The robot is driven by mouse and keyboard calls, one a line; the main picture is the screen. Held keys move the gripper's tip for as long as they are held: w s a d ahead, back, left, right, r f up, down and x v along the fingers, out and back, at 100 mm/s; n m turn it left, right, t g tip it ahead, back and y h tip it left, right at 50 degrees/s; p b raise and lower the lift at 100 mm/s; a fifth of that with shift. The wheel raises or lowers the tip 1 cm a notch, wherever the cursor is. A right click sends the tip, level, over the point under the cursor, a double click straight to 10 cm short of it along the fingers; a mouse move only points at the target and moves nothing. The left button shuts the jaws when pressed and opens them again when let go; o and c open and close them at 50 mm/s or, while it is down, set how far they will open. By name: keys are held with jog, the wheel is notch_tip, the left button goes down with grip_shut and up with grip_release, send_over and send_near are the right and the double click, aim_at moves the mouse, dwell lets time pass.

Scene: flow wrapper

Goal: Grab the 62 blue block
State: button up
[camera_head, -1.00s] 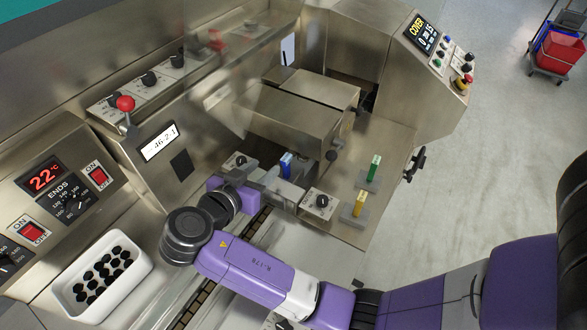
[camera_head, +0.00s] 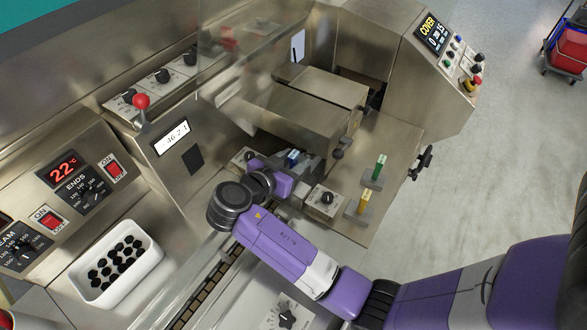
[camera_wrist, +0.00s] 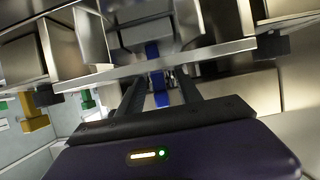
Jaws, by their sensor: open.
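The blue block (camera_head: 292,156) stands upright at the wrapper, below the metal housing, and only its upper part shows in the head view. In the wrist view the blue block (camera_wrist: 160,90) lies between the two dark fingers of my gripper (camera_wrist: 158,92). My gripper (camera_head: 297,163) is open, with its fingers on either side of the block. I cannot tell whether the fingers touch it. Any number on the block is too small to read.
A green block (camera_head: 379,168) and a yellow block (camera_head: 364,201) stand on grey bases to the right. A black-knob box (camera_head: 325,199) is close to my gripper. The metal housing (camera_head: 300,118) overhangs just behind. A white tray (camera_head: 107,292) holds several dark pieces.

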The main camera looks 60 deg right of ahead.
grip_shut()
jog(key=shift+r, duration=0.1)
dwell(0.3)
